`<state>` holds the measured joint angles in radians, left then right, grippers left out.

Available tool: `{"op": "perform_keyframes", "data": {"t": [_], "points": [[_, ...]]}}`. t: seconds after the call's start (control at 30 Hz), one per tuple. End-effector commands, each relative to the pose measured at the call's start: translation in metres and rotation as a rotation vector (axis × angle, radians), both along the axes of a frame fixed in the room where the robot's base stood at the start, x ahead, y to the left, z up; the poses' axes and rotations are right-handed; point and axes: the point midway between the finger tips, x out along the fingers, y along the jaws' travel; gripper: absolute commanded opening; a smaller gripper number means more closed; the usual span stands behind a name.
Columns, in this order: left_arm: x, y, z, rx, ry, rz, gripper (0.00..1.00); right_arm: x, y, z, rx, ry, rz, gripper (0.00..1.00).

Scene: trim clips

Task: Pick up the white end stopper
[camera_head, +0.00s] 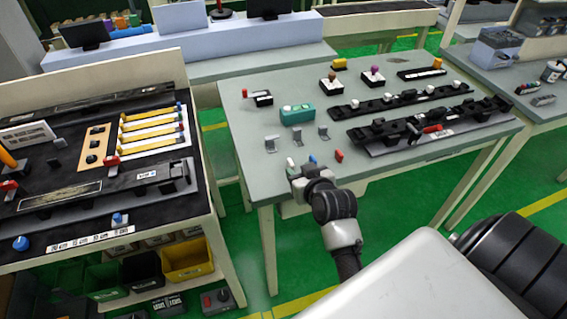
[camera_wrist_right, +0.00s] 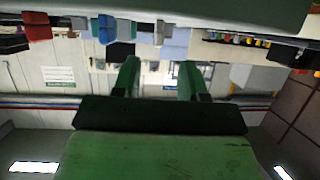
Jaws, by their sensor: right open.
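A small white piece (camera_head: 291,162), which looks like the white end stopper, lies near the front edge of the grey table, left of a blue piece (camera_head: 312,159) and a red piece (camera_head: 339,156). My right gripper (camera_head: 294,173) is at the table's front edge, just on the near side of the white piece. Whether they touch cannot be told. In the right wrist view its two green fingers (camera_wrist_right: 160,80) stand apart with nothing held between them. The white piece cannot be made out there. My left gripper is not in view.
Metal clips (camera_head: 297,138), a teal block (camera_head: 297,114) and long black rails (camera_head: 430,121) occupy the grey table (camera_head: 240,132). Its front left corner is mostly clear. A second workbench (camera_head: 208,228) with a black panel stands to the left, across a gap.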

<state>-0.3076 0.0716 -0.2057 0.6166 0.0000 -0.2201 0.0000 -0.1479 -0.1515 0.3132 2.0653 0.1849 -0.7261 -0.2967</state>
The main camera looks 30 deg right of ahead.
Motion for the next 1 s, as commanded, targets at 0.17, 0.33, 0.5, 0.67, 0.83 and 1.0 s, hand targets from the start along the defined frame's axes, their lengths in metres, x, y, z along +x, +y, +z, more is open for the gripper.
{"op": "perform_keyframes", "data": {"t": [0.17,0.33,0.5,0.67,0.83,1.0], "points": [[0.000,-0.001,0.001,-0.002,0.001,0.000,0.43,0.016,-0.002,-0.006,0.001,-0.001,0.001,0.43],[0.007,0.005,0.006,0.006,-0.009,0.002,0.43,0.031,-0.007,-0.012,0.002,-0.001,0.000,0.43],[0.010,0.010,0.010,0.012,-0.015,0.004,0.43,0.053,-0.013,-0.022,0.001,0.000,0.001,0.43],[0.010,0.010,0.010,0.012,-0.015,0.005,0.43,0.062,-0.015,-0.027,0.000,-0.001,0.001,0.43],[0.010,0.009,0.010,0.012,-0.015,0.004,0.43,0.063,-0.015,-0.027,0.000,-0.001,0.001,0.43],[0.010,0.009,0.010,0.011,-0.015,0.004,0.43,0.062,-0.015,-0.028,0.000,-0.001,0.001,0.23]]}}
